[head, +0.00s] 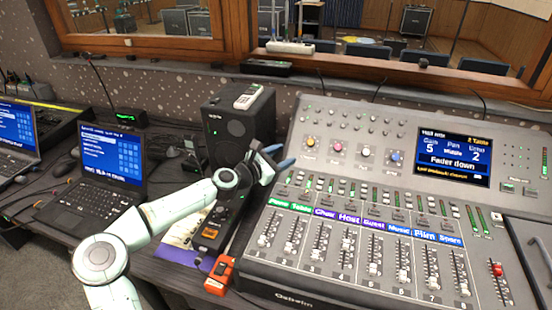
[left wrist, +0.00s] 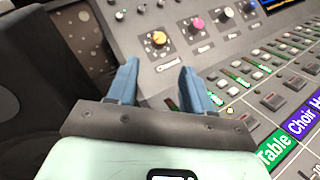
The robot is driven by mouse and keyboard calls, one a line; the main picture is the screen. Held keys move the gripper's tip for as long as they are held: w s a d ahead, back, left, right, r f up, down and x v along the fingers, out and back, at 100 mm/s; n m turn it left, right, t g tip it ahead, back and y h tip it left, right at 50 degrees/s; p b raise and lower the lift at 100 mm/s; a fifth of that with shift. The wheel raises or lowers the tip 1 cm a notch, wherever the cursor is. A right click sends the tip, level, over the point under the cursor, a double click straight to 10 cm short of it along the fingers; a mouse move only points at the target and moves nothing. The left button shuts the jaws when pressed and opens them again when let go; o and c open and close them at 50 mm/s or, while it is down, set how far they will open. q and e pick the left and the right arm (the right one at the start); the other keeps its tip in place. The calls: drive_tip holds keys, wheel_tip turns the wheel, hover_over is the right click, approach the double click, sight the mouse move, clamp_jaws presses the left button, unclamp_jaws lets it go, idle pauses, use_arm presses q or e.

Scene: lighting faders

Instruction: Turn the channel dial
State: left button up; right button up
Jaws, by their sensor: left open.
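The mixing desk (head: 400,118) has a row of knobs on its upper panel: a yellow knob (head: 310,142), a pink knob (head: 337,147), a white knob (head: 365,152) and a blue knob (head: 396,157). Their labels are too small to read, so I cannot tell which is the channel dial. My left gripper (head: 284,155) is open and empty at the desk's left edge, left of and below the yellow knob. In the left wrist view, the yellow knob (left wrist: 158,39) shows beyond the gap between the blue fingers (left wrist: 158,70), apart from them. My right gripper is not in view.
The desk's screen (head: 454,156) reads "Fader down". Labelled faders (head: 345,252) fill its lower half. A black speaker (head: 238,125) stands close behind my left gripper.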

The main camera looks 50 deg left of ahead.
use_arm(q)
drive_tip(key=shift+s+r, duration=0.1)
drive_tip(key=shift+s, duration=1)
